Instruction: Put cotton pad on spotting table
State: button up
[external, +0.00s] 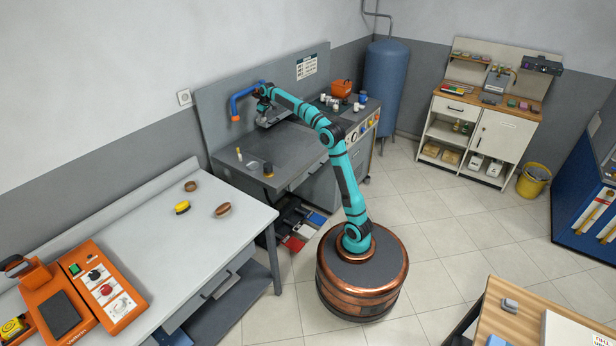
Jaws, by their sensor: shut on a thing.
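The spotting table (240,176) is the grey worktop with a tall grey back panel against the wall. My gripper (263,104) is above the rear part of this table, close to a blue bent pipe (236,98) with an orange end. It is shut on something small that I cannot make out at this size. I cannot pick out the cotton pad for certain; whether it is the held thing cannot be told.
A small bottle (239,154), a flat grey piece (254,165) and a dark round item (268,170) stand on the table's front left. White cups (333,103) and an orange container (341,88) stand at right. Brushes (223,209) lie on the pale table (150,250).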

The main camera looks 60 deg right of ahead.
jog(key=s+d+f+m, duration=0.1)
jog(key=s+d+m, duration=0.15)
jog(key=d, duration=1.65)
jog(key=m+h, duration=0.3)
jog(key=m, duration=0.6)
send_over(350, 117)
notch_tip(350, 117, down, 4)
jog(key=shift+g, duration=0.4)
jog(key=shift+s+f, duration=0.15)
jog(key=shift+f, duration=2.3)
jog(key=shift+s+f, duration=0.1)
jog(key=shift+f, duration=2.35)
jog(key=shift+f, duration=0.1)
jog(key=o, duration=0.9)
